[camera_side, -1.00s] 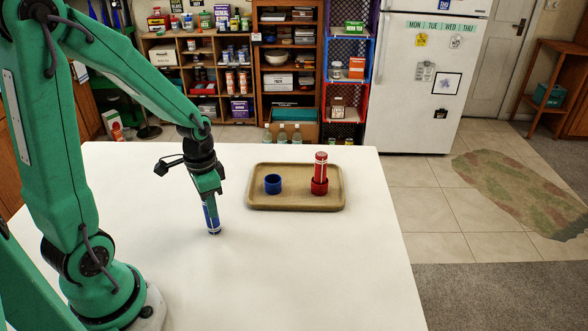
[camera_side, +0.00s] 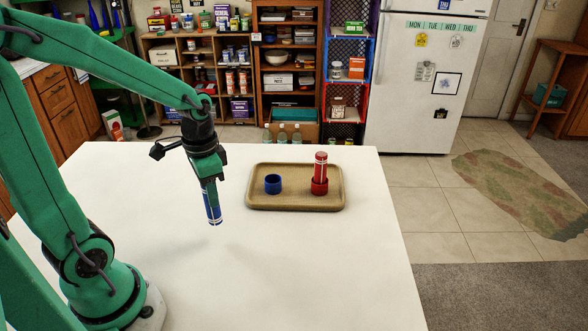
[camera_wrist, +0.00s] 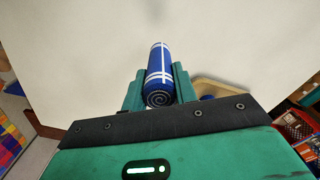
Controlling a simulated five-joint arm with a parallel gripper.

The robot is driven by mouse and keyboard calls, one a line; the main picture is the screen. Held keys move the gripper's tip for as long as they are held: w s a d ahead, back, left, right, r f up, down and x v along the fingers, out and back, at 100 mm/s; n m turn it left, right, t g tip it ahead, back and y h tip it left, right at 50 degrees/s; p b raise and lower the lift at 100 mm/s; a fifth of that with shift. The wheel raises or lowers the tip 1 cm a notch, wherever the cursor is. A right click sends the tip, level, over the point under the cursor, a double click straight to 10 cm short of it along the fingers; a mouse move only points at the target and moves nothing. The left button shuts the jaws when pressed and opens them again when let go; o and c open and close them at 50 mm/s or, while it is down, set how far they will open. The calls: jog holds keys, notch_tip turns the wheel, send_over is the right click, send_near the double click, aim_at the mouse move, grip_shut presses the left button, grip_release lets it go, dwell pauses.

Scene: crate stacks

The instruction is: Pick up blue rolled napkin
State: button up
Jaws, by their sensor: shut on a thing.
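The blue rolled napkin (camera_side: 213,207), with white stripes, is held upright with a slight tilt in my gripper (camera_side: 209,188). My gripper is shut on its upper part, and its lower end hangs a little above the white table. In the wrist view the napkin (camera_wrist: 159,72) lies between the two green fingers (camera_wrist: 158,92), its spiral-rolled end facing the camera. Parts of its sides are hidden by the fingers.
A tan tray (camera_side: 295,207) lies on the table (camera_side: 300,265) to the right of my gripper. It bears an empty blue ring (camera_side: 273,184) and a red ring (camera_side: 319,187) with a red rolled napkin (camera_side: 320,166) standing in it. The table's front is clear.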

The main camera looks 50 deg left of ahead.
jog(key=s+d+r, duration=0.2)
jog(key=d+r, duration=0.3)
jog(key=d, duration=0.3)
jog(key=shift+d, duration=0.1)
jog(key=shift+w, duration=0.1)
dwell(0.5)
